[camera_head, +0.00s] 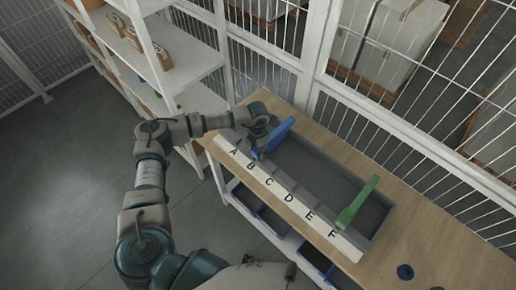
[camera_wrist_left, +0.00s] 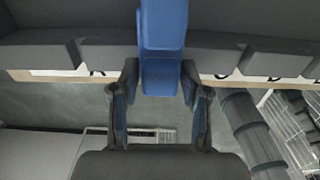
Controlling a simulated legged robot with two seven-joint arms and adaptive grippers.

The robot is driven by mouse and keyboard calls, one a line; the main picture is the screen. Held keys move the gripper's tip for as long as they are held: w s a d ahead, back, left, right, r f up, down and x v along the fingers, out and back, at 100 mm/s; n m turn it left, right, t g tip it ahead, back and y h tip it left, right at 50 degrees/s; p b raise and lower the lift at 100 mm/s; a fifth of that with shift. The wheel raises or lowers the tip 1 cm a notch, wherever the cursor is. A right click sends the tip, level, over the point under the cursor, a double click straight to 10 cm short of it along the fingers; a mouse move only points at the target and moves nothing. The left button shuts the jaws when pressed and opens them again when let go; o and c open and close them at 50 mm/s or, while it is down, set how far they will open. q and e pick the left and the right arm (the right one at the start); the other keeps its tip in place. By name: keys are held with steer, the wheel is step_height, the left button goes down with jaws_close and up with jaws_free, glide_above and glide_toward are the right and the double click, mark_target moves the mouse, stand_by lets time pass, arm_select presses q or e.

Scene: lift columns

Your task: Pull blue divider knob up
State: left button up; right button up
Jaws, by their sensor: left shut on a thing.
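The blue divider (camera_head: 273,138) stands across the grey tray (camera_head: 318,172) at the left end, near the letters B and C on the white lettered strip. Its blue knob (camera_wrist_left: 161,45) fills the top middle of the left wrist view. My left gripper (camera_head: 262,128) is at the divider's left side. In the left wrist view its two fingers (camera_wrist_left: 161,82) sit on either side of the blue knob and are shut on it. My right gripper is not in view. A green divider (camera_head: 358,202) stands across the tray's right end, near the letter F.
The tray is set in a wooden table (camera_head: 420,235) with blue bins below its front edge. A dark blue round piece (camera_head: 405,271) lies on the table at right. White shelves with boxes (camera_head: 135,40) stand at left, and a wire fence runs behind the table.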

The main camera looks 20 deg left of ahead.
mark_target(257, 150)
arm_select(q)
steer(key=shift+w+r, duration=0.1)
steer(key=shift+r, duration=0.55)
steer(key=shift+c, duration=0.8)
steer(key=shift+r+p, duration=0.35)
steer(key=shift+p, duration=0.05)
steer(key=shift+r, duration=0.1)
steer(key=o, duration=0.9)
step_height(257, 150, up, 9)
steer(key=p, duration=0.5)
